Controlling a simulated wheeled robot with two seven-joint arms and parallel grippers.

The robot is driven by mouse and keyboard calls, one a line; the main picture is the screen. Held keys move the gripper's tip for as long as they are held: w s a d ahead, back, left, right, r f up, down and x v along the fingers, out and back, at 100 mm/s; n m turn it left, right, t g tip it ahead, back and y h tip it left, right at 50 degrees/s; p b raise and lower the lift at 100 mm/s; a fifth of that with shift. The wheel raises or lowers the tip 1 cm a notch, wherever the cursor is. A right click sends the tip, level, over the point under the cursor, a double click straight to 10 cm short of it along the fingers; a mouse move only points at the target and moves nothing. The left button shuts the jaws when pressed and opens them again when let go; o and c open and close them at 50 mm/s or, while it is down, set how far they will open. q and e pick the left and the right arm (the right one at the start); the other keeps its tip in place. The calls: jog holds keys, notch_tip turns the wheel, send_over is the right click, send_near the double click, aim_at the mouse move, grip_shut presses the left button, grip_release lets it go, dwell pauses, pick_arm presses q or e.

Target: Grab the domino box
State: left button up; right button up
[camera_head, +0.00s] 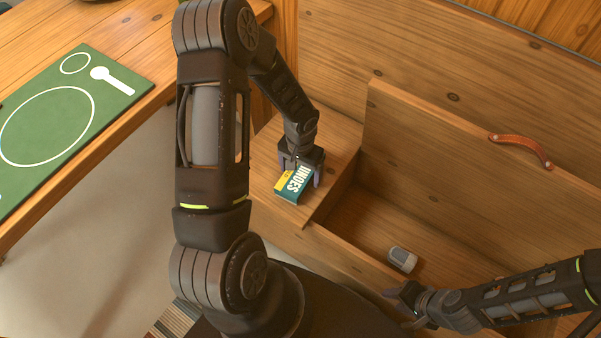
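The domino box (292,188), green and yellow with white letters, lies on the wooden ledge (338,142) left of the open compartment. My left gripper (301,170) is over its far end, pointing down, with its fingers spread wide, one at each side of the box. Whether they touch the box is not clear. The gripper hides part of the lettering. My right gripper (402,308) is at the bench's front edge, low in the view, with its fingers apart and nothing seen between them.
A grey and white cylinder (402,259) lies in the open compartment (370,220). The raised lid (450,150) with a leather pull (520,150) stands behind it. A table (150,50) with a green mat (120,75) is at the left.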

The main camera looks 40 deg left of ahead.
aim_at(301, 170)
pick_arm(q)
jog(key=c, duration=1.6)
notch_tip(301, 170, up, 10)
jog(key=shift+r+p, duration=0.1)
jog(key=shift+p, duration=0.8)
